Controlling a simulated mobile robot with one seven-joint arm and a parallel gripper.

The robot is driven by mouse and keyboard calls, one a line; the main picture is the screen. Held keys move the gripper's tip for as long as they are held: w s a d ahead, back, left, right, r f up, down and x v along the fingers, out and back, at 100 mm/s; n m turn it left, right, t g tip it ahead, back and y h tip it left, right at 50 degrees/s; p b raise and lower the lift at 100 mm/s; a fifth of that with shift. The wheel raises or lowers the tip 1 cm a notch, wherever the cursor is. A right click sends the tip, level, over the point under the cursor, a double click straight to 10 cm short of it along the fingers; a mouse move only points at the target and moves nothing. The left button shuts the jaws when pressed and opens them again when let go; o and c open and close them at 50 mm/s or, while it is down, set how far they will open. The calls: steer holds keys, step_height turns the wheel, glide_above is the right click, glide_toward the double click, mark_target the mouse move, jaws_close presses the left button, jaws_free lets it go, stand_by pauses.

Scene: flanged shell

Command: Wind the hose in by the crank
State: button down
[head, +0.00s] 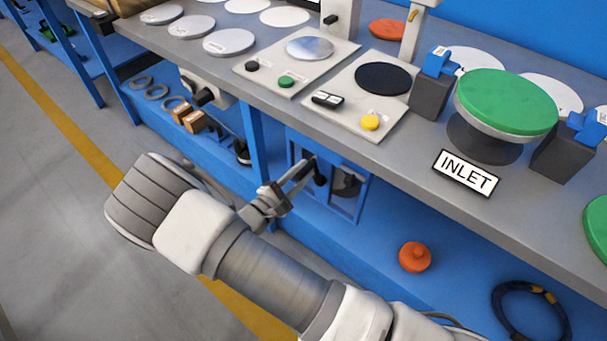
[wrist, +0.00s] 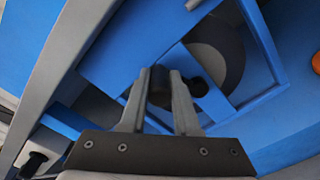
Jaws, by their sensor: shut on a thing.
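A blue-framed reel (head: 347,183) sits under the bench; its grey disc and dark hub show in the wrist view (wrist: 228,55). The crank's black handle (head: 320,174) stands out from the front of it. My gripper (head: 304,172) reaches in from the left. In the wrist view my gripper (wrist: 160,92) has a finger on each side of the black handle (wrist: 159,80) and is shut on it. The crank arm behind the handle is mostly hidden. I cannot make out the hose on the reel.
The grey bench top (head: 408,152) overhangs the reel. The blue lower shelf holds an orange knobbed part (head: 414,257) and a dark banded coil (head: 531,312) to the right. A blue bench leg (head: 256,150) stands left of the reel. Open floor (head: 50,190) lies left.

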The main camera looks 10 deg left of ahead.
steer(key=shift+s+d+f+m, duration=0.1)
steer(key=shift+s+d+m, duration=0.05)
steer(key=shift+m, duration=0.15)
steer(key=c, duration=0.6)
jaws_free()
steer(key=shift+c, duration=0.2)
steer(key=p+v, duration=0.2)
steer(key=v, duration=1.5)
steer(key=shift+a+p, duration=0.2)
steer(key=shift+p, duration=0.1)
steer(key=shift+s, duration=0.1)
